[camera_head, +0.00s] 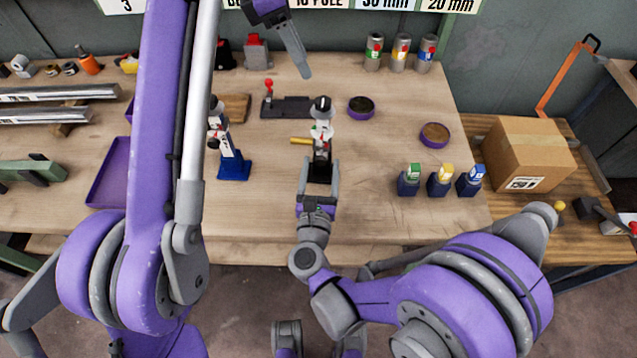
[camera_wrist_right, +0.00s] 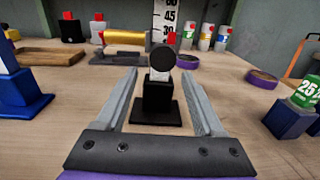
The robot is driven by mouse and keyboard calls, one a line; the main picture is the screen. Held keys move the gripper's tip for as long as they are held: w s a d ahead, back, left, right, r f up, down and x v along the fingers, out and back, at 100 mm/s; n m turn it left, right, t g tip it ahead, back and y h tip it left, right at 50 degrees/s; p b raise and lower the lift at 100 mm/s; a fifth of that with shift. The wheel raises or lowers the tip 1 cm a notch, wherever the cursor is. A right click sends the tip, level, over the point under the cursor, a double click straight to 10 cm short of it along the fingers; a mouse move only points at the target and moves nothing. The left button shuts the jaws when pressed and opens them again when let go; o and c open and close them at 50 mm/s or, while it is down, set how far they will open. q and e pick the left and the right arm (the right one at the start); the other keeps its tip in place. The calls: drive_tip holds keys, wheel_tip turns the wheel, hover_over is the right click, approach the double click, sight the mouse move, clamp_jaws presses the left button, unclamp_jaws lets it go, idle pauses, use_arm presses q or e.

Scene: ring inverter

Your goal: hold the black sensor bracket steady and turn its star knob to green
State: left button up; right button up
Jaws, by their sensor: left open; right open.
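The black sensor bracket (camera_head: 319,172) stands upright on the bench at mid-view. It also shows in the right wrist view (camera_wrist_right: 157,100) on a flat black base. A white head with red and green marks (camera_head: 322,133) sits on it, with a round black part (camera_head: 322,103) above. Which part is the star knob is unclear. My right gripper (camera_head: 320,163) is open, its fingers either side of the bracket; gaps show on both sides in the wrist view (camera_wrist_right: 160,76). My left gripper (camera_head: 303,70) is raised behind the bracket, above the bench; one long grey finger shows, nothing held.
A similar blue bracket (camera_head: 234,168) stands left of the black one. Green, yellow and blue small blocks (camera_head: 440,183) stand at right. Two round purple dishes (camera_head: 361,108) (camera_head: 435,135) and a dark plate with a red-topped lever (camera_head: 287,107) lie behind. A cardboard box (camera_head: 540,150) is far right.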

sight(322, 154)
drive_tip(key=shift+w+d, duration=0.15)
drive_tip(key=shift+w, duration=2.05)
clamp_jaws()
